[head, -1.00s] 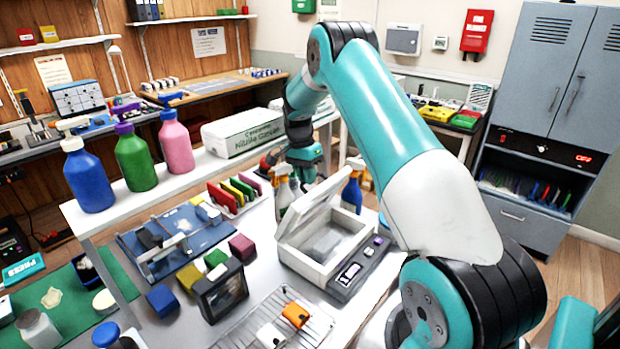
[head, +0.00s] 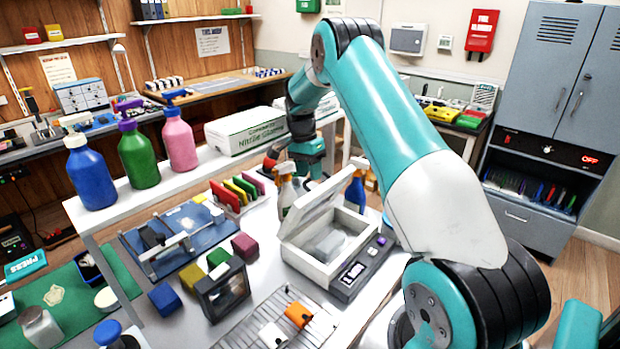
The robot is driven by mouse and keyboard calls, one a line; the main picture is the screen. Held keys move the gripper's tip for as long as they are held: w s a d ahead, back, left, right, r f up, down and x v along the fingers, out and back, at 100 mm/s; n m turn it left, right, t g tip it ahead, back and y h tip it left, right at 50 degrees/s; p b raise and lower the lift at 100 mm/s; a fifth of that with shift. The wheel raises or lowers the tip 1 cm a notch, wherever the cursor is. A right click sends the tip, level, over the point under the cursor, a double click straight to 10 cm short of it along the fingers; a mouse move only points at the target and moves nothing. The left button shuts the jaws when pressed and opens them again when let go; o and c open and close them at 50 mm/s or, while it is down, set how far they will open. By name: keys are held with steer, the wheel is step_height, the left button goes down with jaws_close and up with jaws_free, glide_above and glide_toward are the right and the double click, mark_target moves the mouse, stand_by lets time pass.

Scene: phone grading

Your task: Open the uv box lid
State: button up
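The uv box (head: 300,262) is a white box on the bench, right of the picture's middle, with a dark control panel (head: 362,268) along its right side. Its lid (head: 308,218) stands raised and tilted back on the left side, and the cavity shows a grey, blurred item inside.
Spray bottles (head: 287,192) stand just behind the lid, another (head: 355,190) behind the box. A glove carton (head: 243,130) and coloured bottles (head: 138,158) stand on the raised shelf. A wire rack (head: 252,330) lies in front; a blue tray (head: 190,215) is left.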

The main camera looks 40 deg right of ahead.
steer(key=r, duration=0.2)
steer(key=w+r+b, duration=0.1)
steer(key=r, duration=0.2)
steer(key=shift+a+r, duration=0.1)
steer(key=shift+r, duration=0.25)
steer(key=shift+c, duration=0.2)
steer(key=c, duration=0.4)
steer(key=s+d, duration=0.1)
steer(key=s+d+r+t+p, duration=0.1)
steer(key=s+d+t+p, duration=0.1)
steer(key=shift+s+r, duration=0.25)
steer(key=shift+s, duration=0.05)
jaws_close()
steer(key=s+a+r+t+p, duration=0.1)
steer(key=s+r+t+p, duration=0.1)
steer(key=s+t, duration=0.2)
steer(key=shift+y, duration=0.3)
steer(key=p+x, duration=0.3)
steer(key=x, duration=0.7)
steer(key=shift+w+a+f, duration=0.1)
steer(key=shift+w+f, duration=0.05)
steer(key=shift+f, duration=0.05)
